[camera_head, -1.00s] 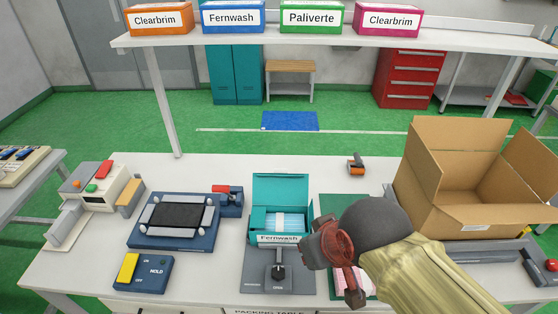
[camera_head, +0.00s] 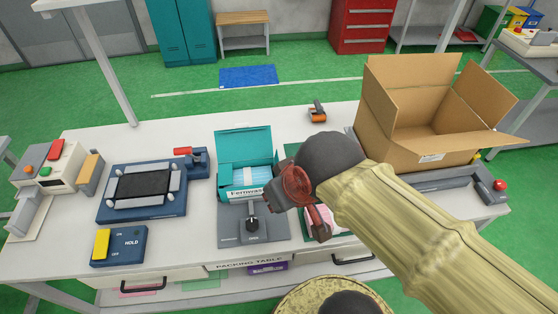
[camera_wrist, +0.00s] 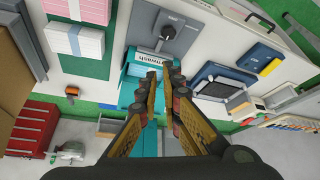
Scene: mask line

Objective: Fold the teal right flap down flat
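A teal carton (camera_head: 245,146) labelled Fernwash stands on a grey fixture with its large back panel raised and pale blue packs (camera_head: 250,175) inside. Its right edge is partly covered by my arm, and I cannot make out the right flap's angle. My gripper (camera_head: 298,222) is at the carton's front right, fingers apart and empty. In the wrist view the gripper (camera_wrist: 164,76) has a narrow gap between its fingertips, which overlap the teal carton (camera_wrist: 130,92). I cannot tell whether they touch it.
The grey fixture (camera_head: 235,228) has a black knob in front of the carton. A stack of pink packs (camera_wrist: 78,8) lies on a green mat beside it. A blue machine (camera_head: 115,205) stands left, an open cardboard box (camera_head: 420,140) right.

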